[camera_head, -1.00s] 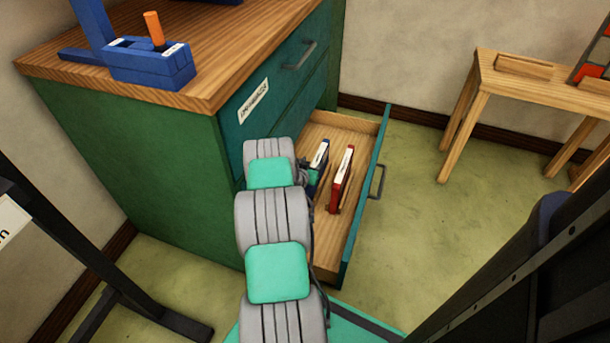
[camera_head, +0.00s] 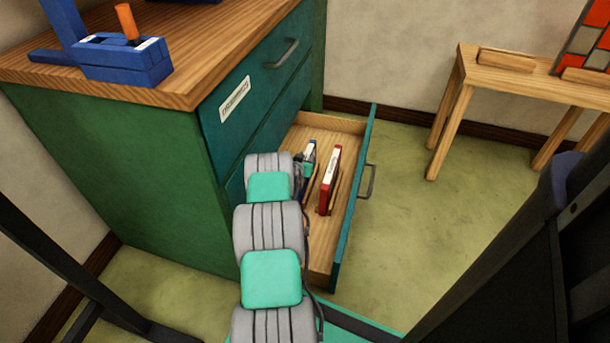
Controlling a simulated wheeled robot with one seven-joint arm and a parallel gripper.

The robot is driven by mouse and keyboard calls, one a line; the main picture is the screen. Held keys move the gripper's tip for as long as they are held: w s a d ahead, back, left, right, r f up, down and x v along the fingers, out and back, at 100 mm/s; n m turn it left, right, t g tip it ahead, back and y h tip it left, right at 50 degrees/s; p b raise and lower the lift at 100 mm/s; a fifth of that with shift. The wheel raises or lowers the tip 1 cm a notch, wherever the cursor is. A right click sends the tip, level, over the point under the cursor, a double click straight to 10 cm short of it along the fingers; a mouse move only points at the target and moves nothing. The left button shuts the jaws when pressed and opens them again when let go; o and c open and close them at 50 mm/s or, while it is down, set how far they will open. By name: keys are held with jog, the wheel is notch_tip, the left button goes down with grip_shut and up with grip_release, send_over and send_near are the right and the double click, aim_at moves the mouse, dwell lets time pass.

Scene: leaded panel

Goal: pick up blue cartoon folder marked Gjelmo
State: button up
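The open drawer (camera_head: 325,262) of the green cabinet holds two upright folders. The blue folder (camera_head: 310,151) stands on the left, partly hidden behind my arm, with a pale label strip along its top edge. The red folder (camera_head: 329,184) stands to its right, also with a pale label. The writing on both labels is too small to read. My arm reaches over the drawer's left side toward the blue folder. A small green part shows close against the blue folder, but my gripper's fingers cannot be made out.
A blue tool with an orange handle (camera_head: 126,21) lies on the cabinet's wooden top (camera_head: 200,75). A wooden table (camera_head: 520,75) stands at the right by the wall. The floor (camera_head: 410,200) right of the drawer is clear. A dark frame fills the lower right.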

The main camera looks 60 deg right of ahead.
grip_shut()
dwell(0.9)
